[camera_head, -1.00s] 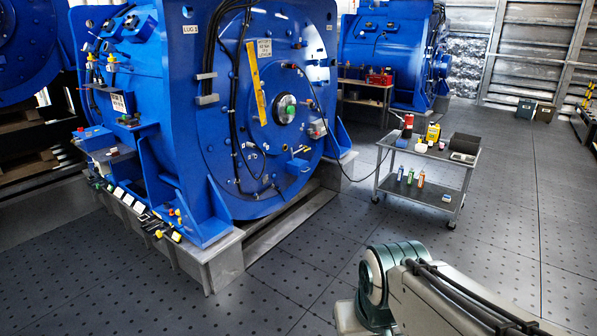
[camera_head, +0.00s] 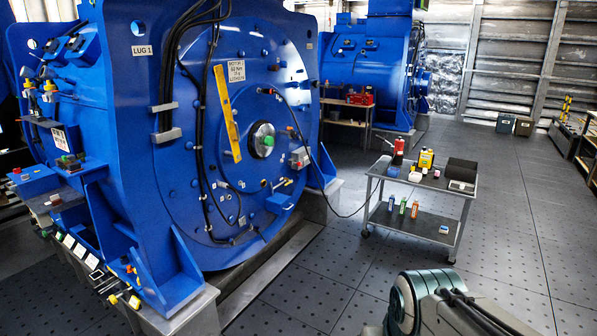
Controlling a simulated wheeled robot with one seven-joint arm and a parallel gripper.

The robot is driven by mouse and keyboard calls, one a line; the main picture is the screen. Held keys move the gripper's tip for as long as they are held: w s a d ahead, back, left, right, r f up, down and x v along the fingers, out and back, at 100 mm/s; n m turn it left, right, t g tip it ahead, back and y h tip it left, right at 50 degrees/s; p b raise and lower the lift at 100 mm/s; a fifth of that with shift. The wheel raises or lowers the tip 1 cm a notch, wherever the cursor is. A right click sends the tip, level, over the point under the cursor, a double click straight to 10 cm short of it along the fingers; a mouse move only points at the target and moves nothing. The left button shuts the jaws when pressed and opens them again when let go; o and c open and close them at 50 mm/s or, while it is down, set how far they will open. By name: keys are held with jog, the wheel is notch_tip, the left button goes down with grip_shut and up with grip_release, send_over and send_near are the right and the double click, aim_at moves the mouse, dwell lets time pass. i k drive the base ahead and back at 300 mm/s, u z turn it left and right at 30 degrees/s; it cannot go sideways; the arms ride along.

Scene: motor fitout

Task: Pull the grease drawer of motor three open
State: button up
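A large blue motor (camera_head: 225,105) fills the left half of the head view, its round end face towards me. A small blue box (camera_head: 279,203) sticks out low on the right of the end face. It may be the grease drawer, but I cannot tell whether it is shut. A second blue motor (camera_head: 365,75) stands farther back, with no drawer I can make out. My gripper is out of view; only a link of my arm shows at the bottom right.
A grey cart (camera_head: 420,186) with cans, bottles and a dark bin stands right of the near motor, and a black cable runs from the motor towards it. Grey plinth beams (camera_head: 270,262) edge the motor's base. The floor right of the cart is clear.

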aim_at(286, 204)
jog(key=z, duration=0.15)
jog(key=i, duration=3.55)
jog(key=u, duration=0.7)
jog(key=i, duration=0.95)
jog(key=u, duration=0.15)
